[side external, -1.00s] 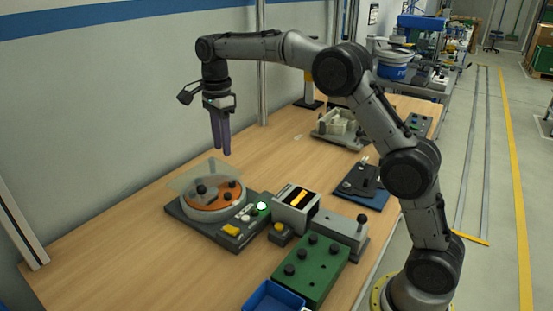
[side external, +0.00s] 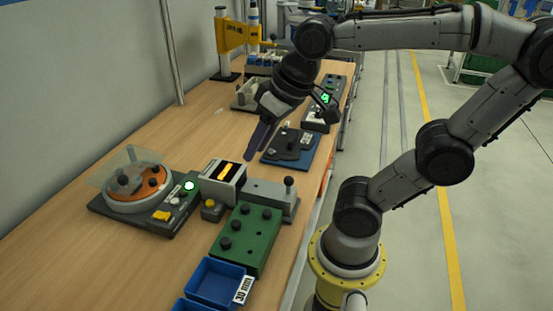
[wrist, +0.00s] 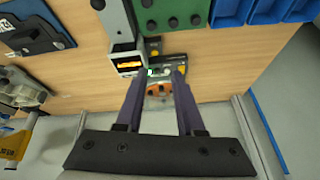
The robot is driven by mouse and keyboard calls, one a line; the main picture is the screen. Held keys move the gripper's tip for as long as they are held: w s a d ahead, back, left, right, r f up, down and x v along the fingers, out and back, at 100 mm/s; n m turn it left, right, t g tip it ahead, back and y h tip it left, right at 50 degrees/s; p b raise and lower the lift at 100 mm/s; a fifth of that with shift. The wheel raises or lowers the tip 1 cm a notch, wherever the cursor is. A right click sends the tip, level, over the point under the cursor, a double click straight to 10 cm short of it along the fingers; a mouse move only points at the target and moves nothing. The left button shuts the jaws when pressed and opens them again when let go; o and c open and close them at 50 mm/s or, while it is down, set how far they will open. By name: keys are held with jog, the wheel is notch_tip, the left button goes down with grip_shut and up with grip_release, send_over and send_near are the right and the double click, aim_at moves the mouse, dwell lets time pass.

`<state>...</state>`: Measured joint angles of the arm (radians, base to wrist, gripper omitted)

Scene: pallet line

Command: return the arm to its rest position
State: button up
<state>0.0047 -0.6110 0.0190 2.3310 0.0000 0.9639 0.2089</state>
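My gripper (side external: 262,150) hangs above the middle of the bench, tilted, with its purple fingers pointing down and left. In the wrist view the two fingers (wrist: 156,78) stand apart with nothing held between them. Beyond them, at a distance, lies the round orange turntable device (wrist: 158,89). In the side view my arm reaches in from the right, bent at the elbow, with the wrist above the bench's right-hand side.
The turntable device with a clear lid (side external: 138,205) is at left. A grey display box (side external: 222,183), a green panel with black knobs (side external: 245,238) and a blue bin (side external: 215,283) stand nearby. A blue-based fixture (side external: 292,150) is behind the fingers. Bare wood lies at left.

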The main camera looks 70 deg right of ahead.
jog(key=s+f+n, duration=0.2)
jog(key=s+f, duration=0.1)
jog(key=shift+s+t, duration=0.25)
jog(key=shift+t, duration=0.05)
jog(key=shift+r, duration=0.1)
dwell(1.8)
